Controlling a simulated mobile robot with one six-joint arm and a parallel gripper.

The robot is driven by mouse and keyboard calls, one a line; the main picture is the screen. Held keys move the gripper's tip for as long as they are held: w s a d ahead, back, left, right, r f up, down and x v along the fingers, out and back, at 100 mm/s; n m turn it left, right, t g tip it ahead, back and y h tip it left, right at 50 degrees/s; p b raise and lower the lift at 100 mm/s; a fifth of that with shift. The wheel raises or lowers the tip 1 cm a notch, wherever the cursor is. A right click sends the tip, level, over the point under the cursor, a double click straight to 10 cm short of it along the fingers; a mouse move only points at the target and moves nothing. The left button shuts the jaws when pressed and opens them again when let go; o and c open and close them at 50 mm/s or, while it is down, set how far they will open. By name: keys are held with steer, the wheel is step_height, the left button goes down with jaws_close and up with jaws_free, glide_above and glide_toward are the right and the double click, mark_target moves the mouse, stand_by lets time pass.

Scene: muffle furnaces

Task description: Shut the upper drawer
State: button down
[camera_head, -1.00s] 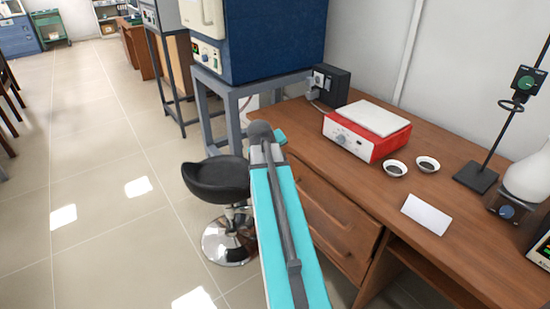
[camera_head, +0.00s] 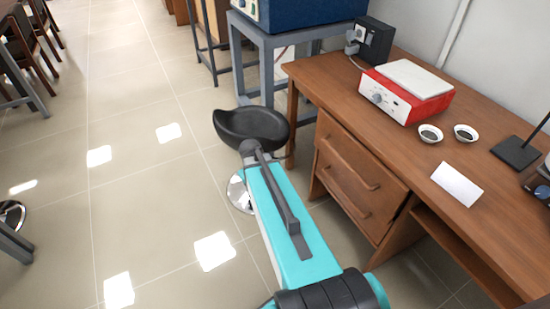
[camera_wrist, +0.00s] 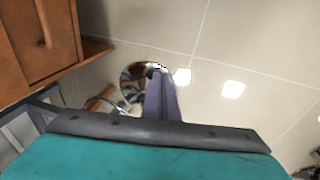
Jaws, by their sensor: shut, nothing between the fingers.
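The wooden desk has a drawer pedestal under its left end in the head view. The upper drawer (camera_head: 365,158) has a long handle on its front. A second handle shows on the lower drawer (camera_head: 340,200). How far the upper drawer stands out is hard to tell from this angle. A wooden drawer front with a handle (camera_wrist: 48,45) shows at the upper left of the wrist view. My gripper (camera_wrist: 160,88) looks shut and empty over the floor, to the side of the drawer front and apart from it.
A black stool (camera_head: 250,125) with a chrome base stands left of the drawers, close behind my arm. A grey metal stand (camera_head: 265,60) carries a blue furnace (camera_head: 310,10). A red hotplate (camera_head: 405,92) and two small dishes are on the desk. The floor at left is mostly clear.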

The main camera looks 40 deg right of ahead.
steer(key=s+a+f+n+g+y, duration=0.1)
steer(key=s+a+f+g+y, duration=0.15)
steer(key=s+a+f, duration=0.9)
steer(key=s+a+f+g, duration=0.2)
steer(key=s+a+f, duration=0.2)
steer(key=s+a, duration=0.2)
steer(key=s+a+f+g, duration=0.1)
steer(key=s+a+f, duration=0.3)
steer(key=s, duration=0.5)
steer(key=shift+a+f+n+g, duration=0.2)
steer(key=shift+a+n+g, duration=0.15)
steer(key=shift+a, duration=0.7)
steer(key=shift+s, duration=0.2)
